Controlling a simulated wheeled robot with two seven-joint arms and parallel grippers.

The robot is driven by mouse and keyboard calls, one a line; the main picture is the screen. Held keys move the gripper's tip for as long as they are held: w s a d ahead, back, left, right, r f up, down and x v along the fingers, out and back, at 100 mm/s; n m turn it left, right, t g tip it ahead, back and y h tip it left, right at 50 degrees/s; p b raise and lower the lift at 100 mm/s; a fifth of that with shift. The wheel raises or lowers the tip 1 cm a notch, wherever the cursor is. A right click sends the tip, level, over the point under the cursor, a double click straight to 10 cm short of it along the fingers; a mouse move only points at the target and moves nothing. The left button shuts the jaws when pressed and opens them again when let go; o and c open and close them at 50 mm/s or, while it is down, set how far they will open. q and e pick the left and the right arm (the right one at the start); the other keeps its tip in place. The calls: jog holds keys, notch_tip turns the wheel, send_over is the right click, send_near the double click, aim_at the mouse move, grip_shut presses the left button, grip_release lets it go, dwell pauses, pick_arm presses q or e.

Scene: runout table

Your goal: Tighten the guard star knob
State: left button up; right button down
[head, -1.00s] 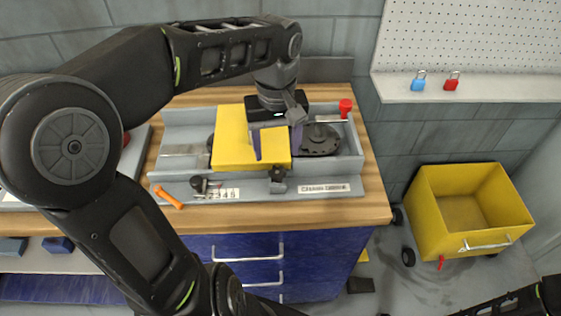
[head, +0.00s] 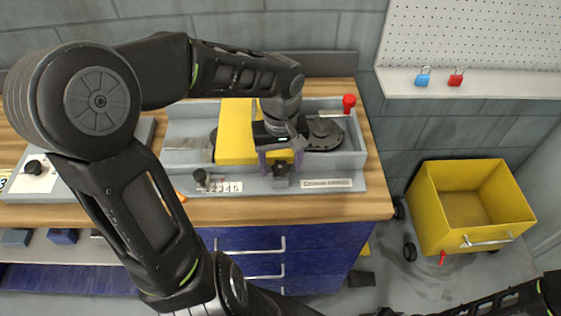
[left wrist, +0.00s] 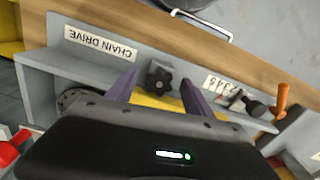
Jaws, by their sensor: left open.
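The black star knob (head: 281,170) sits on the front face of the grey chain drive housing (head: 350,160), in front of the yellow guard (head: 236,135). It also shows in the left wrist view (left wrist: 160,78), between and just beyond the purple fingertips. My left gripper (head: 281,163) is open, with its two fingers spread to either side of the knob and apart from it. In the left wrist view the left gripper (left wrist: 158,88) holds nothing. The right gripper is not visible; part of my right arm shows at the lower right.
A second black knob (head: 201,178) stands by the number label, and an orange handle (left wrist: 282,96) lies near it. A red knob (head: 348,102) rises at the housing's right end. A yellow bin (head: 445,215) stands on the floor at right. Padlocks (head: 422,77) rest on the shelf.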

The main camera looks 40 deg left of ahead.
pick_arm(q)
grip_shut()
dwell(0.5)
jog(key=shift+m, duration=0.4)
jog(key=shift+a+m, duration=0.15)
jog(key=shift+m, duration=2.55)
grip_release()
